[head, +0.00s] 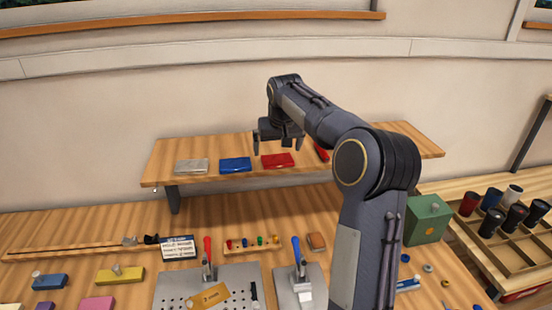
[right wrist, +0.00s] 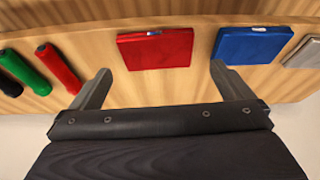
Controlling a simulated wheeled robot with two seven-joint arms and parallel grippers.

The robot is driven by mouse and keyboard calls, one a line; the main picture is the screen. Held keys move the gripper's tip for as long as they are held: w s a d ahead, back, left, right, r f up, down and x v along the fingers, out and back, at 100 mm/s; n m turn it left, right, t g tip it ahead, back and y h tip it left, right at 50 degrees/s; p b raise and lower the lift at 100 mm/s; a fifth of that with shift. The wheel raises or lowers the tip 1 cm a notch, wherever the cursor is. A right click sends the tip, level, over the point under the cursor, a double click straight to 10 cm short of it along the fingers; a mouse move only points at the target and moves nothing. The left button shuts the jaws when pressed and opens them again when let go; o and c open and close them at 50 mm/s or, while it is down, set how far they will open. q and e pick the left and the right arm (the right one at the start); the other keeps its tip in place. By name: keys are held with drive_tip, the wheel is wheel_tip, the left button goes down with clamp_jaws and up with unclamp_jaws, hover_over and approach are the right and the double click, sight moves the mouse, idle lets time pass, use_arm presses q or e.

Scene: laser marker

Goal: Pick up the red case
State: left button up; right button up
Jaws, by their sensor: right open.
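The red case (head: 277,160) is a flat red box lying on the raised wooden shelf (head: 215,150), just right of the blue case. In the right wrist view the red case (right wrist: 155,49) lies ahead of and between my open fingers, with neither finger touching it. My right gripper (head: 278,145) hangs above the shelf around the red case, open and empty; its two spread fingers also show in the right wrist view (right wrist: 160,88). My left gripper is not in view.
A blue case (head: 235,165) and a silver case (head: 191,166) lie left of the red one. A red cylinder (head: 321,152) shows beside my arm; the right wrist view shows green (right wrist: 28,68) and black cylinders too. Fixtures (head: 209,285) crowd the lower bench. A divided tray (head: 515,262) stands right.

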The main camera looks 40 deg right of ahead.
sight(278, 159)
drive_tip(key=x, duration=0.2)
drive_tip(key=p+x, duration=0.1)
drive_tip(key=x, duration=0.1)
drive_tip(key=shift+s+d, duration=0.2)
drive_tip(key=shift+w+f, duration=0.15)
drive_tip(key=shift+f, duration=0.1)
drive_tip(key=shift+c, duration=0.3)
drive_tip(key=c, duration=0.8)
drive_tip(key=shift+r, duration=0.15)
